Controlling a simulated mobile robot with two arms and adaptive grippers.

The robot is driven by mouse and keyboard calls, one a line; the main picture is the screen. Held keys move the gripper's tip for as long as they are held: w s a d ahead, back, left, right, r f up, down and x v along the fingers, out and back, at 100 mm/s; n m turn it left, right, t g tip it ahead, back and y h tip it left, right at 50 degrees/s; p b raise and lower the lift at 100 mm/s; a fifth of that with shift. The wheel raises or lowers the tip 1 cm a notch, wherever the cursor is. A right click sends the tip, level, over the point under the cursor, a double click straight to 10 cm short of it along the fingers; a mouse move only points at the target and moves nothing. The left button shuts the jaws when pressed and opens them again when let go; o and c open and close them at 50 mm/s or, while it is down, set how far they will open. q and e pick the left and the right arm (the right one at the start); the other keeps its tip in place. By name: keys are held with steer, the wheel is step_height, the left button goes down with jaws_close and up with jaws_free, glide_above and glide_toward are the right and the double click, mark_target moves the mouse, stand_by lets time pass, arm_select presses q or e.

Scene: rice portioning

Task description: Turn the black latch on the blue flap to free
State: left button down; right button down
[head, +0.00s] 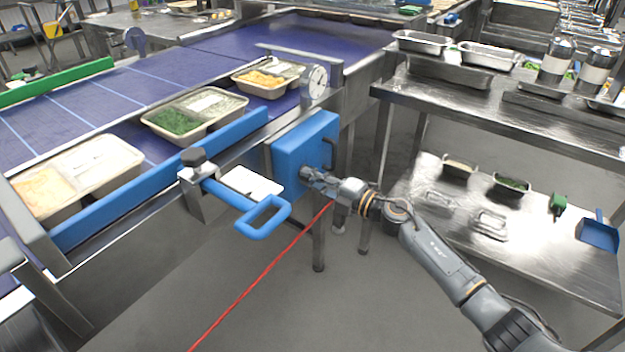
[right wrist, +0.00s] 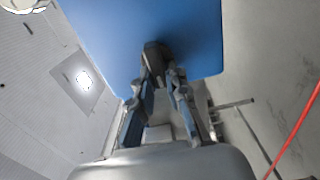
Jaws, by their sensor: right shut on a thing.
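The blue flap (head: 296,143) is a flat blue panel on the side of the conveyor frame in the head view. It fills the upper middle of the right wrist view (right wrist: 100,40). The black latch (right wrist: 153,52) stands out from the flap's face between my right fingertips. My right gripper (head: 308,174) is shut on the latch, and its fingers hide most of the latch in the head view. It also shows in the right wrist view (right wrist: 160,78). I cannot tell the latch's exact angle. My left gripper is not in view.
A blue loop handle (head: 264,218) sticks out left of the flap, near a black knob (head: 193,157). Food trays (head: 178,135) stand on the blue conveyor (head: 150,80). A round dial (head: 316,82) stands above the flap. A steel table (head: 560,240) is at the right. A red cable (head: 262,277) crosses in front.

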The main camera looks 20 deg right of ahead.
steer(key=shift+f, duration=0.1)
steer(key=c, duration=1.3)
jaws_free()
steer(key=shift+s, duration=0.15)
steer(key=v, duration=1.1)
steer(key=shift+s+d, duration=0.3)
